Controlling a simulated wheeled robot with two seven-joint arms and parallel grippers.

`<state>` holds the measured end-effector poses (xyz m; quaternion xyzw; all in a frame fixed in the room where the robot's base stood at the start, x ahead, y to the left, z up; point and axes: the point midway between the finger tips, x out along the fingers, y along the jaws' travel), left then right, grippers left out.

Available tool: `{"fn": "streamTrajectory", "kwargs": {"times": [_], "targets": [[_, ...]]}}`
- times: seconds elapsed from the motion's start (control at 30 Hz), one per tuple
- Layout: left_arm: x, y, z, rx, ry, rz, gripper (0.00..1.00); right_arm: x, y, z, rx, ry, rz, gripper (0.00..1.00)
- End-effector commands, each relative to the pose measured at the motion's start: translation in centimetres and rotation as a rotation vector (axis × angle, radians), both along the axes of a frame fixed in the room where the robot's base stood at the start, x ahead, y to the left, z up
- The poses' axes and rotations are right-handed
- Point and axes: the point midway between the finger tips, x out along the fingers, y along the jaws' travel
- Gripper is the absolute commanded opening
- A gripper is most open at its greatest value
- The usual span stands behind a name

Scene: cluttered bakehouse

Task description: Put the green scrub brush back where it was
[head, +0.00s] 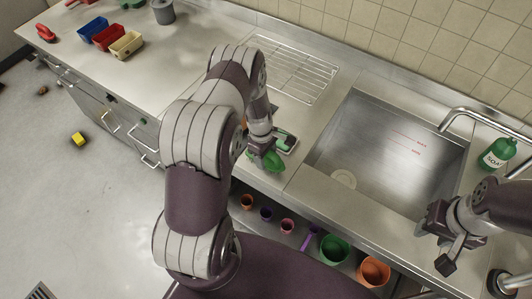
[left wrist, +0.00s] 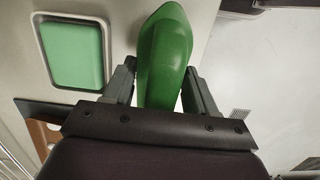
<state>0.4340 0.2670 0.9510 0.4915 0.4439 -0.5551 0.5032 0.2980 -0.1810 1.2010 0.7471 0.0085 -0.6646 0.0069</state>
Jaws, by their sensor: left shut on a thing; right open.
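The green scrub brush (head: 273,162) is in my left gripper (head: 262,152), near the counter's front edge, left of the sink. In the left wrist view the brush (left wrist: 166,52) stands out between the two fingers of my left gripper (left wrist: 160,72), which is shut on it. Beside it is a pale-rimmed tray (left wrist: 37,50) with a flat green inside; it also shows in the head view (head: 291,147), partly hidden by my gripper. I cannot tell whether the brush touches the counter. My right gripper (head: 441,238) is open and empty, by the sink's front right corner.
A steel sink (head: 375,150) lies to the right, with a green soap bottle (head: 497,153) beyond it. A wire rack (head: 292,68) lies behind my left gripper. Blue (head: 92,27), red and cream bins stand far left. Pots and a green bucket (head: 334,249) sit below the counter.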

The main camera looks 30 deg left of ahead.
Motion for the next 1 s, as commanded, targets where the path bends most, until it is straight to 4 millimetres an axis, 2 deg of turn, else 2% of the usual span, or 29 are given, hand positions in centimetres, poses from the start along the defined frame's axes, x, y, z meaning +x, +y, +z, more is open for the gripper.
{"fn": "streamTrajectory", "kwargs": {"times": [0.27, 0.3, 0.37, 0.4, 0.63, 0.73, 0.77, 0.87, 1.0], "targets": [[0.0, 0.0, -0.5, 0.0, 0.0, 0.0, 0.18, 0.0, 0.0, -0.5, 0.0, 0.0, 0.0, 0.43], [0.0, 0.0, -0.5, 0.0, 0.0, 0.0, 0.6, 0.0, 0.0, -0.5, 0.0, 0.001, 0.0, 0.43], [0.0, 0.0, -0.3, 0.0, 0.0, 0.0, 0.79, 0.0, 0.0, -0.4, 0.0, 0.0, 0.0, 0.43], [0.0, 0.0, -0.3, 0.0, 0.0, 0.0, 0.82, 0.0, 0.0, -0.4, 0.0, 0.0, 0.0, 0.43], [0.0, 0.0, -0.3, 0.0, 0.0, 0.0, 0.82, 0.0, 0.0, -0.4, 0.0, 0.0, 0.0, 0.43], [0.1, 0.0, 0.4, 0.0, -0.001, 0.0, 0.82, 0.0, 0.0, 0.1, 0.0, 0.0, 0.0, 0.43], [0.1, 0.1, 0.5, 0.001, -0.002, -0.001, 0.82, 0.0, 0.0, -0.3, 0.0, 0.0, 0.0, 0.43], [0.2, 0.3, 2.2, 0.001, -0.006, 0.001, 0.82, 0.0, 0.0, -1.1, 0.0, 0.0, 0.0, 0.43], [0.2, 0.8, 5.8, 0.001, -0.006, 0.001, 0.82, 0.0, 0.0, -2.4, 0.0, 0.001, 0.0, 0.43]]}}
